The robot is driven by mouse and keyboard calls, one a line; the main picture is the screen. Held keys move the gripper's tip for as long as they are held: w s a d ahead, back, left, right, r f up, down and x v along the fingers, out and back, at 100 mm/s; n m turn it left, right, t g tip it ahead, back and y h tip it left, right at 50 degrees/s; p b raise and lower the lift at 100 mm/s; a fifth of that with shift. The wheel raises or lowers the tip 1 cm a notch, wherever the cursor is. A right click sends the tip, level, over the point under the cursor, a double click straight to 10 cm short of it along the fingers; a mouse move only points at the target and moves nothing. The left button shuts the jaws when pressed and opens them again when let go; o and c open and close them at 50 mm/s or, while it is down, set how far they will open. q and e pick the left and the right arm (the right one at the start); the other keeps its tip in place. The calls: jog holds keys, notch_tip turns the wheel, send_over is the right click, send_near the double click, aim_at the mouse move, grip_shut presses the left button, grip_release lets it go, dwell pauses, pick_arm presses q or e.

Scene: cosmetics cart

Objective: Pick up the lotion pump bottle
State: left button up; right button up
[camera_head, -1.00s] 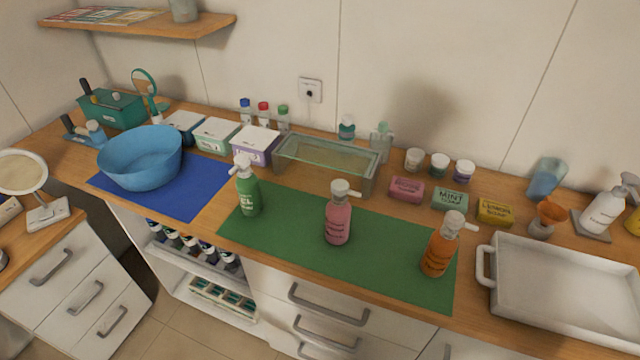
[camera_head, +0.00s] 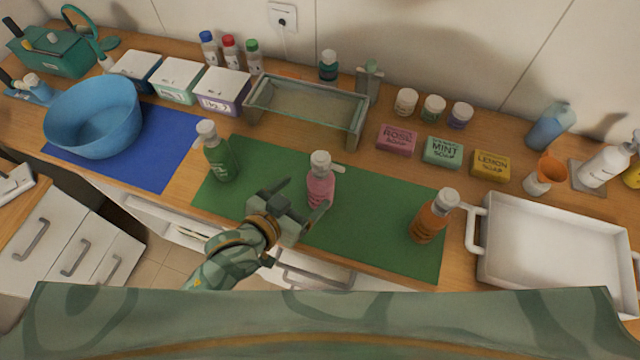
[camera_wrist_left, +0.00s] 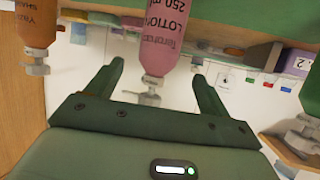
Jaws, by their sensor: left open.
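The lotion pump bottle (camera_head: 320,189) is pink with a white pump head and stands upright on the green mat (camera_head: 375,235). In the left wrist view it appears upside down, and its pink body (camera_wrist_left: 162,38) carries a label reading LOTION. My left gripper (camera_head: 303,200) is open at the near side of the bottle, its fingers pointing toward it. In the left wrist view the bottle shows between the two spread fingers (camera_wrist_left: 160,80). Whether the fingers touch it I cannot tell. The bottle's lower part is partly hidden by the gripper in the head view. My right gripper is not in view.
A green pump bottle (camera_head: 219,158) stands left on the mat and an orange one (camera_head: 433,220) right. A glass box (camera_head: 350,135) and soap bars (camera_head: 397,139) stand behind. A white tray (camera_head: 480,255) is at right, a blue bowl (camera_head: 92,120) at left.

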aim_at(321, 180)
pick_arm(q)
jog(key=x, duration=0.2)
jog(key=shift+w+d+f, duration=0.15)
jog(key=shift+w+d, duration=0.05)
jog(key=shift+w, duration=0.1)
jog(key=b+x, duration=0.1)
jog(key=x, duration=0.4)
jog(key=shift+s+d, duration=0.1)
jog(key=shift+s, duration=0.05)
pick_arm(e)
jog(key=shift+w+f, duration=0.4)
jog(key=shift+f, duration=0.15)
pick_arm(q)
jog(key=shift+s, duration=0.1)
jog(key=shift+c, duration=0.3)
jog(key=c, duration=1.2)
jog(key=shift+o, duration=0.2)
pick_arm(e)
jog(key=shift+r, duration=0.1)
